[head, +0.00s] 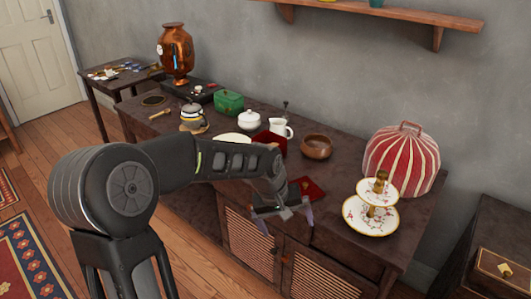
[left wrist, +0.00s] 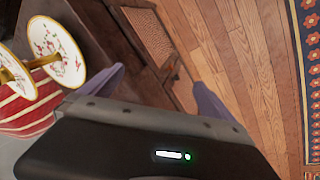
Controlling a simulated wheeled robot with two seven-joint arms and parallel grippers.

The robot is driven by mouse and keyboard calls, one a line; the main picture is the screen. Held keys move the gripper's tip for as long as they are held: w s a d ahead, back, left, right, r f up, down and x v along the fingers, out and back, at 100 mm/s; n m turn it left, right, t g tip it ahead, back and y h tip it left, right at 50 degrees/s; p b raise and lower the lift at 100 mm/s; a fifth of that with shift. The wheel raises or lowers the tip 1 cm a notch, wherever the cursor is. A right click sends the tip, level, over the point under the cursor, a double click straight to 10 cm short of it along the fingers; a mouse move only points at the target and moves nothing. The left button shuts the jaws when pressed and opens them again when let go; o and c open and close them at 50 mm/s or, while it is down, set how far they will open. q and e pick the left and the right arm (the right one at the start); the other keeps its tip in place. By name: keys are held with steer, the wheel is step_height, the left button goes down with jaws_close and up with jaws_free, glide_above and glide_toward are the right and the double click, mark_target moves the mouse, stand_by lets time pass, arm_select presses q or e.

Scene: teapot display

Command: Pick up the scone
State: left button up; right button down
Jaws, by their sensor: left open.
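I cannot make out a scone for certain in either view. A two-tier cake stand (head: 357,221) with white floral plates and gold fittings stands at the right end of the dark sideboard (head: 340,240). Small golden-brown shapes show at its middle; I cannot tell whether they are only its fittings. The stand also shows at the left edge of the left wrist view (left wrist: 68,58). My left gripper (head: 287,218) is open and empty at the sideboard's front edge, left of the stand and apart from it. Its spread fingers show in the left wrist view (left wrist: 160,92). My right gripper is not in view.
A red-and-white striped cosy (head: 400,158) stands behind the stand. A wooden bowl (head: 316,147), a white jug (head: 280,128), a white lidded pot (head: 249,120) and a green box (head: 229,102) line the back. A red cloth (head: 306,188) lies near my gripper.

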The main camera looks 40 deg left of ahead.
arm_select(q)
steer(key=s+d+f+m+h+p, duration=0.2)
steer(key=s+d+f+m+p, duration=0.15)
steer(key=d+f, duration=1.15)
steer(key=s+d+f, duration=0.2)
steer(key=s+f, duration=0.1)
steer(key=s, duration=0.3)
steer(key=s+d+f+m+g+p, duration=0.1)
steer(key=s+d+f, duration=0.2)
steer(key=s, duration=0.3)
steer(key=s+d+f+m+g+h, duration=0.1)
steer(key=s+d+f, duration=0.1)
steer(key=s, duration=0.5)
steer(key=shift+p+x, duration=0.3)
steer(key=shift+x, duration=0.65)
